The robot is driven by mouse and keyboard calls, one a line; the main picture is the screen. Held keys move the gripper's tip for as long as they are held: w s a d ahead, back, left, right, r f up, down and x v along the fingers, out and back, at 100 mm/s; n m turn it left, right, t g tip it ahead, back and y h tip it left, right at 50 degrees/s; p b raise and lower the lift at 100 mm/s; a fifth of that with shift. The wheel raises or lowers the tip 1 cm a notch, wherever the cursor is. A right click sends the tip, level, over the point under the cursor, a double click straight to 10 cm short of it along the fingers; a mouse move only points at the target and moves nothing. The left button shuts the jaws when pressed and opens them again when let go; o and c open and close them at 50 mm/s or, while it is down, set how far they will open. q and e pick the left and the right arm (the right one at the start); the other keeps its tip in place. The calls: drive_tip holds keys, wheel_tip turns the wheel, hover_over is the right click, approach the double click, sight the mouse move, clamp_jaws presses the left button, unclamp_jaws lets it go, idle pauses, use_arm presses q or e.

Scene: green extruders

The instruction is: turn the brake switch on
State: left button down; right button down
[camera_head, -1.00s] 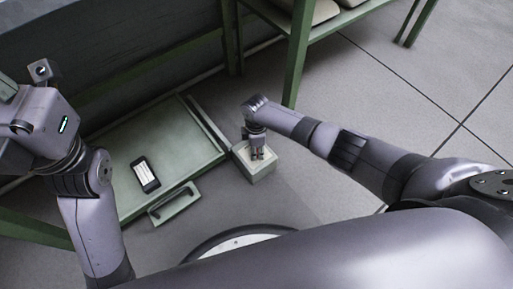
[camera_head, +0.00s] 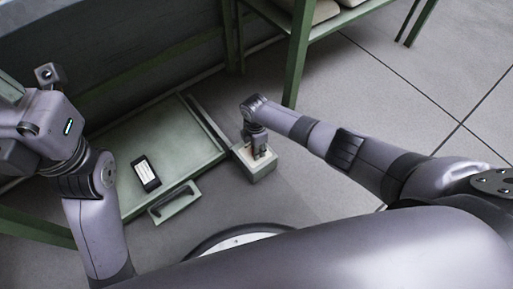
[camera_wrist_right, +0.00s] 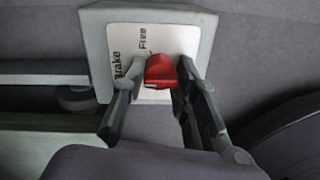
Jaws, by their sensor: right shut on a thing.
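The brake switch is a red knob (camera_wrist_right: 161,71) on a pale box (camera_wrist_right: 203,12), seen in the right wrist view. The box's white plate (camera_wrist_right: 118,34) carries the words "Brake" and "Free". My right gripper (camera_wrist_right: 155,80) has its fingers on either side of the red knob and is shut on it. In the head view my right gripper (camera_head: 258,152) reaches down onto the top of the box (camera_head: 262,172); the knob is hidden there. My left arm shows at the left, but its fingers are not in view.
A green panel cart (camera_head: 180,150) with a handle (camera_head: 175,202) stands left of the box. A dark phone-like device (camera_head: 146,174) lies on it. A green rack post (camera_head: 298,55) rises behind. Grey floor (camera_head: 400,90) is clear at right.

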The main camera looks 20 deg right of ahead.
drive_tip(key=shift+a, duration=0.1)
drive_tip(key=c, duration=1.3)
unclamp_jaws()
drive_tip(key=shift+r, duration=0.1)
drive_tip(key=r, duration=1.1)
drive_tip(key=shift+w+r, duration=0.3)
drive_tip(key=shift+r, duration=0.1)
